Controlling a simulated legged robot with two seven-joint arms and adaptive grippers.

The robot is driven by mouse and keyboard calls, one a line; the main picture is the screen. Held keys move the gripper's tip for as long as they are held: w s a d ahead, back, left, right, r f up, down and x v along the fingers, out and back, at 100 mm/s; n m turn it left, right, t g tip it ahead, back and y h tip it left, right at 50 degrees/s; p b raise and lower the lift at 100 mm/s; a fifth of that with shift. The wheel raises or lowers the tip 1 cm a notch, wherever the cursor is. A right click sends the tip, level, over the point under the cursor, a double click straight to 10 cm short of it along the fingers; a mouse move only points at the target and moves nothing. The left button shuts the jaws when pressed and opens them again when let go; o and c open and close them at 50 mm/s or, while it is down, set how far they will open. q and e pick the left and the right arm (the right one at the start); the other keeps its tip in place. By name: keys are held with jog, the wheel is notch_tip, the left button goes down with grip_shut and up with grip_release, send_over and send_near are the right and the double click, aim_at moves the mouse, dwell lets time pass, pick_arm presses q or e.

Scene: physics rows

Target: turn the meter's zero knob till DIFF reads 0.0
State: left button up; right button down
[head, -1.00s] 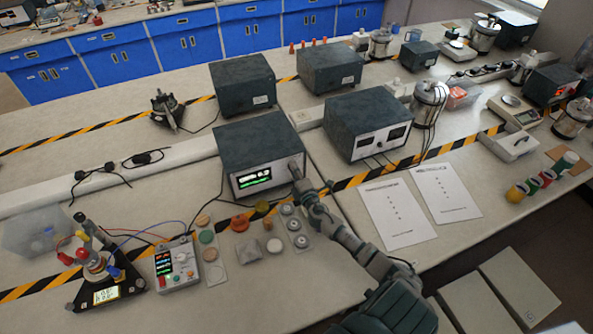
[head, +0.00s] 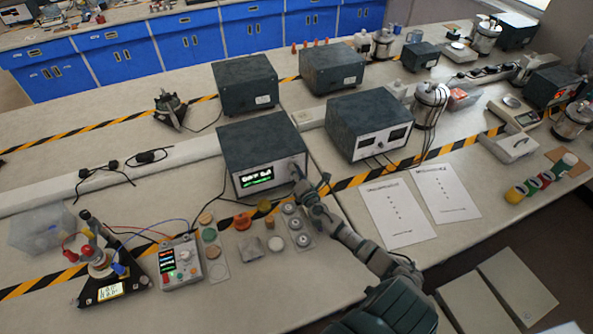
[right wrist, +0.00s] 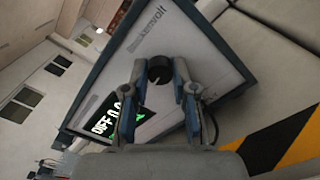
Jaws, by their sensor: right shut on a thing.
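The meter (head: 262,150) is a dark grey box with a light front panel, on the bench in the middle of the head view. Its lit display (head: 255,177) has a white line above a green line. In the right wrist view, the display (right wrist: 106,118) shows DIFF and what looks like 0.0, with the last digit close to a finger and hard to read. The black zero knob (right wrist: 159,70) sits between my right fingertips. My right gripper (head: 297,176) is shut on the knob at the panel's right side; it also shows in the right wrist view (right wrist: 160,75). My left gripper is out of view.
A second grey instrument (head: 368,125) stands right of the meter. A small box with buttons (head: 180,262) and several round pads lie in front at left. Printed sheets (head: 397,212) lie at right. Striped tape (head: 350,182) crosses the bench.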

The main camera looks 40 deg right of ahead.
jog(key=shift+s+a+f, duration=0.1)
jog(key=shift+a+f, duration=0.1)
jog(key=shift+f, duration=0.3)
jog(key=c, duration=1)
grip_release()
jog(key=shift+c, duration=0.2)
jog(key=shift+o, duration=0.5)
jog(key=shift+d+r, duration=0.1)
jog(key=shift+r, duration=0.1)
jog(key=v, duration=1.1)
jog(key=shift+s, duration=0.35)
